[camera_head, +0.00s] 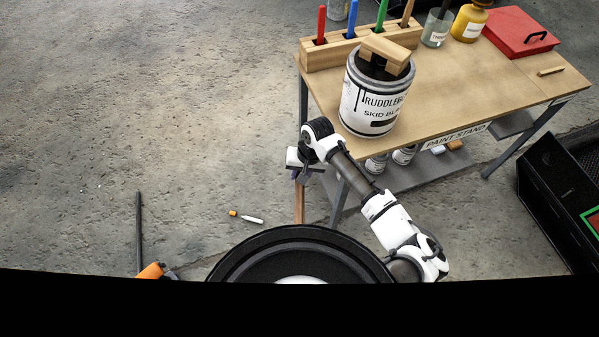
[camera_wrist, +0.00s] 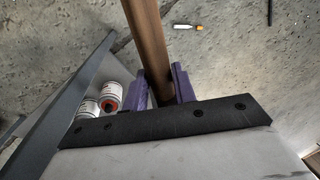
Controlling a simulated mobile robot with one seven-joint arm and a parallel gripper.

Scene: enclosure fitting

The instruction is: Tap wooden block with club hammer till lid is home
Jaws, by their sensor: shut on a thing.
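A large white tin (camera_head: 372,105) with black lettering stands on the bench top. A pale wooden block (camera_head: 385,50) rests across its top. The lid shows only as dark patches around the block, so its seating cannot be told. My gripper (camera_head: 298,174) is off the left front corner of the bench, left of the tin and apart from it. Its purple fingers (camera_wrist: 162,88) are shut on a brown wooden handle (camera_wrist: 146,38). The handle also shows below the gripper in the head view (camera_head: 299,204). I take it for the club hammer's handle; no hammer head is visible.
The bench (camera_head: 480,82) holds a tool rack (camera_head: 345,52), a glass jar (camera_head: 437,28), a yellow bottle (camera_head: 469,22) and a red box (camera_head: 514,32). Small tins (camera_wrist: 108,96) stand on its lower shelf. A black crate (camera_head: 553,190) is at right. A marker (camera_head: 251,220) lies on open floor.

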